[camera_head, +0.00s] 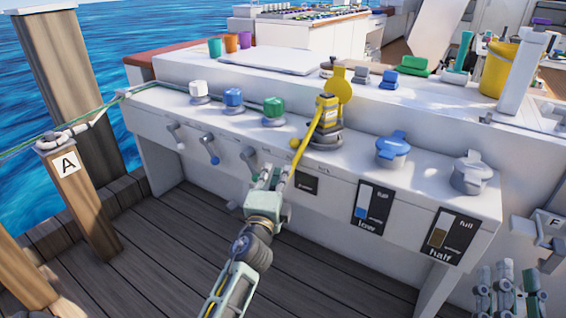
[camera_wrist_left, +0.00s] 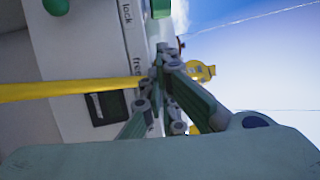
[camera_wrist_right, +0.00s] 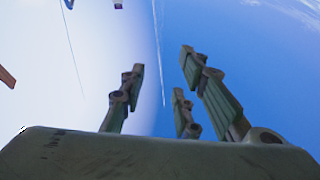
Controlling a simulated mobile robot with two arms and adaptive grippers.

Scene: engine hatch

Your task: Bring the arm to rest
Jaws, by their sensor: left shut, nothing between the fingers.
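My left gripper (camera_head: 270,177) is in front of the white console's front face, below the green knob (camera_head: 273,108). Its fingers are drawn together with nothing between them, as the left wrist view (camera_wrist_left: 160,75) also shows. My right gripper (camera_head: 508,284) is at the bottom right corner, fingers up and apart. In the right wrist view its fingers (camera_wrist_right: 165,90) are spread and empty against the sky.
The white console (camera_head: 350,185) bears white, blue and green knobs, small levers (camera_head: 209,147), blue and grey caps (camera_head: 392,150) and gauges (camera_head: 372,206). The wooden deck (camera_head: 150,265) at the lower left is clear.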

